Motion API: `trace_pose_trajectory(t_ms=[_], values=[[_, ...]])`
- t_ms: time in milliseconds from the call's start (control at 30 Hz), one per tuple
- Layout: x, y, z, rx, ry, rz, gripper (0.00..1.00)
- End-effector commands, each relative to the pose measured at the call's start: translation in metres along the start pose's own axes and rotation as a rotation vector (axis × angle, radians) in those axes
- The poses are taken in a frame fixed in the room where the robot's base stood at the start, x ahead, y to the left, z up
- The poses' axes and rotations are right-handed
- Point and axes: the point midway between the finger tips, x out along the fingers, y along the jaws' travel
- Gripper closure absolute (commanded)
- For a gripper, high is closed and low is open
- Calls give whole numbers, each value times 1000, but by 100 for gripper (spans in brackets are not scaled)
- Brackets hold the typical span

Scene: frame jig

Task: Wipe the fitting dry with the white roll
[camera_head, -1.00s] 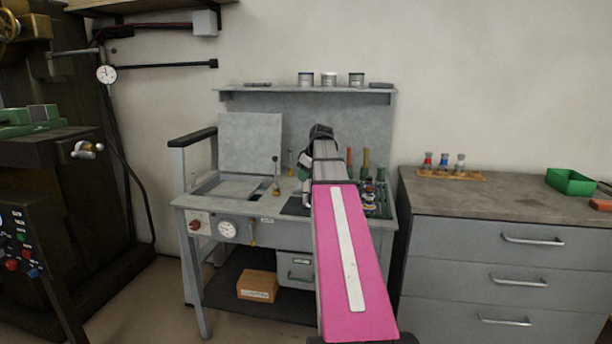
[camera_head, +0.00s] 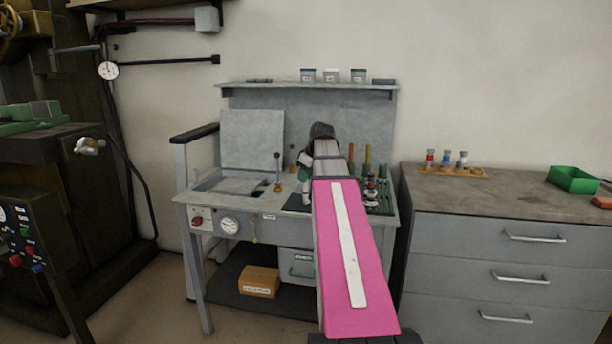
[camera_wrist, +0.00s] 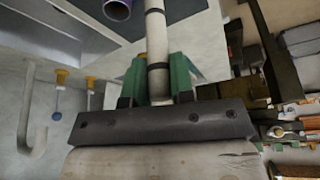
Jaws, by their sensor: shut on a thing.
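My gripper (camera_wrist: 158,82) has green fingertips and is shut on the white roll (camera_wrist: 157,40), a pale cylinder with dark bands. The roll runs up out of the top of the wrist view. In the head view my gripper (camera_head: 304,173) is over the grey bench (camera_head: 240,206), partly hidden by my arm, with the roll (camera_head: 306,188) pointing down.
Tools with coloured handles (camera_head: 367,158) stand right of my arm on the bench. A small lever (camera_head: 278,175) and a raised grey panel (camera_head: 252,138) are to the left. A shelf (camera_head: 310,86) with several tins is above. A drawer cabinet (camera_head: 500,205) stands on the right.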

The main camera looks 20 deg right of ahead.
Motion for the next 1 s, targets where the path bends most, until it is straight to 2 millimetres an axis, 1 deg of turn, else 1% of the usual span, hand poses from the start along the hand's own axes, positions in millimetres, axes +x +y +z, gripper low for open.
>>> trace_pose_trajectory(t_ms=[233, 367, 1000], values=[[-1, 1, -1, 0, 1, 1, 100], [-8, 1, -4, 0, 2, 2, 100], [-58, 2, -25, -1, 3, 2, 100]])
